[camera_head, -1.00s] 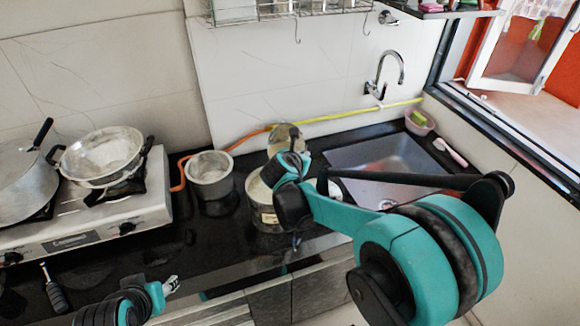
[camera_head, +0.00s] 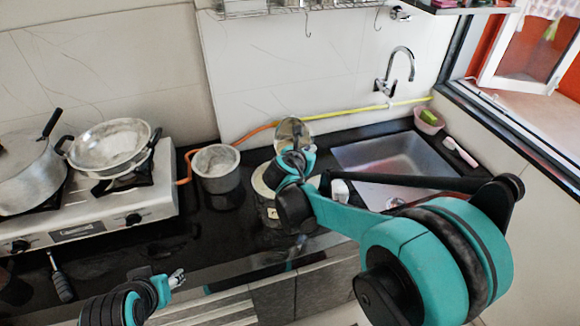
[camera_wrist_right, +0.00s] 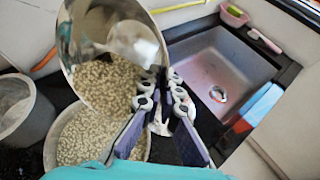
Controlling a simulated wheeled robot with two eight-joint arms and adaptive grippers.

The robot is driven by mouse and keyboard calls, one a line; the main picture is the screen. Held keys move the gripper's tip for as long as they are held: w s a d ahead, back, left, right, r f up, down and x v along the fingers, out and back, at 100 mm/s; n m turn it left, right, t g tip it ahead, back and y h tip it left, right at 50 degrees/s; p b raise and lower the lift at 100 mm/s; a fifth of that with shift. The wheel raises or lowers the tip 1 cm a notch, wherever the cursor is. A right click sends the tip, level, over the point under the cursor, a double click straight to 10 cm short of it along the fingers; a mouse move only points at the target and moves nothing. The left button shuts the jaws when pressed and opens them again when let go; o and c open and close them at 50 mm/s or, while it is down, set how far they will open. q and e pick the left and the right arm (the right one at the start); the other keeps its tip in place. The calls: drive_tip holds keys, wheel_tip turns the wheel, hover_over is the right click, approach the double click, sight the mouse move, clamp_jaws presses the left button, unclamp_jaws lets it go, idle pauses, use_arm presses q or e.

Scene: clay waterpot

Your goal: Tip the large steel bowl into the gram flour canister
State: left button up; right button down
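My right gripper (camera_head: 298,162) is shut on the rim of the large steel bowl (camera_head: 291,130). In the right wrist view, the gripper (camera_wrist_right: 165,95) pinches the bowl's edge. The bowl (camera_wrist_right: 140,40) is tipped steeply, with pale grains inside toward its lower side. The canister (camera_head: 266,212) stands on the black counter below the bowl, partly hidden by my right arm. In the right wrist view, its rim (camera_wrist_right: 48,152) surrounds similar grains. My left gripper (camera_head: 177,279) is low at the front left, away from both; its opening is unclear.
A steel pot (camera_head: 218,170) stands just left of the canister. The stove (camera_head: 100,222) at left holds a pan (camera_head: 110,150) and a large pot (camera_head: 28,178). A sink (camera_head: 395,160) lies to the right, with a tap (camera_head: 398,65) behind. A yellow-orange hose runs along the wall.

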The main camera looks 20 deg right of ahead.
drive_tip(key=shift+a, duration=0.1)
drive_tip(key=shift+s+a+r+t+h+b, duration=0.1)
drive_tip(key=shift+a+t+h+b, duration=0.05)
drive_tip(key=shift+t+h+b, duration=0.35)
drive_tip(key=shift+a+r, duration=0.1)
drive_tip(key=shift+r, duration=0.1)
drive_tip(key=shift+b, duration=0.3)
drive_tip(key=shift+s+a+n+t+h+b, duration=0.2)
drive_tip(key=shift+a+n+t+h+b, duration=0.15)
drive_tip(key=shift+b, duration=0.25)
drive_tip(key=shift+r, duration=0.15)
idle(0.7)
